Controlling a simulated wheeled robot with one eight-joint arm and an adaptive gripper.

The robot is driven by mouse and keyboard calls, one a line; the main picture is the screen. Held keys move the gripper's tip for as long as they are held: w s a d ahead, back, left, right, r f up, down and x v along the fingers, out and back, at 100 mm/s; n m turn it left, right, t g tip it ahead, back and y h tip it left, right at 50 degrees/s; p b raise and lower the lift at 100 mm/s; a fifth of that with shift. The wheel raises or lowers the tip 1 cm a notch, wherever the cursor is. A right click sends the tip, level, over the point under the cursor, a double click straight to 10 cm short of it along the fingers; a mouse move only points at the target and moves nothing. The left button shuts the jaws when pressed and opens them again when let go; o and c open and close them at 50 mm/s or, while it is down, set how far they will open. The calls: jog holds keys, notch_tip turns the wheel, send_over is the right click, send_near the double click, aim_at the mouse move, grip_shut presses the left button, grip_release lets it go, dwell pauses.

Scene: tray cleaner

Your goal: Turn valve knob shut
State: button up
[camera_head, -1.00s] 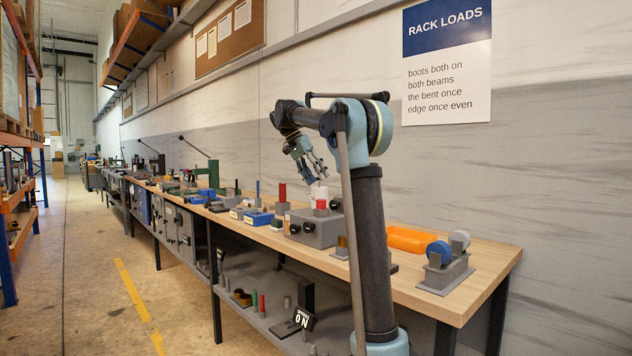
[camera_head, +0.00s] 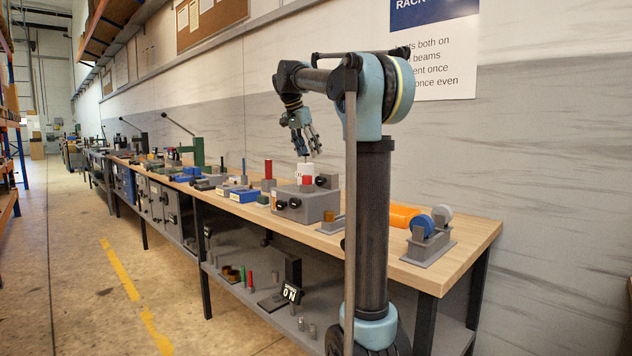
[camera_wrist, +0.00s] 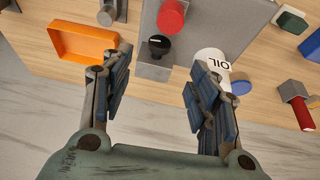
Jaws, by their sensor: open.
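A black knob (camera_wrist: 159,45) with a pale mark sits on a grey bracket on the wall side of a grey box (camera_wrist: 213,18). In the head view the grey box (camera_head: 307,207) stands on the bench, with black knobs (camera_head: 288,204) on its front and another black knob (camera_head: 321,180) at its back right. Which one is the valve knob, I cannot tell for sure. My gripper (camera_wrist: 161,72) is open and empty, its fingers either side of the wall-side knob in the picture. In the head view my gripper (camera_head: 313,150) hangs above the box, apart from it.
A red cylinder (camera_wrist: 172,16) stands beside the knob. A white OIL can (camera_wrist: 213,60) stands close to my right finger. An orange tray (camera_wrist: 85,45) lies left of the box. Blue and white rollers on a stand (camera_head: 430,243) occupy the bench's near end.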

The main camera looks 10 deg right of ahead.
aim_at(318, 179)
jog(key=x, duration=1.2)
jog(key=shift+f, duration=0.2)
jog(key=shift+c, duration=0.4)
jog(key=c, duration=1)
